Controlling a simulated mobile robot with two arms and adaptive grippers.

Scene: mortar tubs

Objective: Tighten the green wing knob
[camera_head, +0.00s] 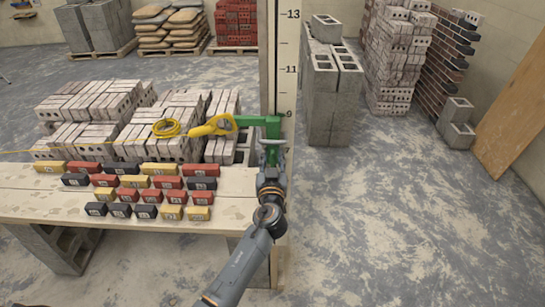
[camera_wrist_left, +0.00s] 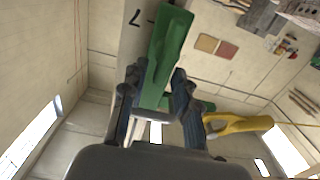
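A green clamp (camera_head: 258,121) sits at the tall wooden post beside the end of the plank table. It carries a yellow line holder (camera_head: 213,127). My left gripper (camera_head: 272,150) is just below the clamp. In the left wrist view, a green part (camera_wrist_left: 165,50) of it runs between the two fingertips of my left gripper (camera_wrist_left: 156,78). The fingers stand on both sides of it, very close; I cannot tell whether they touch it. I cannot make out the wing knob apart from the other green parts. My right gripper is not in view.
The marked post (camera_head: 287,60) rises behind the clamp. The plank table (camera_head: 230,212) bears rows of red, yellow and dark small blocks. Brick stacks (camera_head: 95,105) stand behind it, grey blocks (camera_head: 333,95) to the right.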

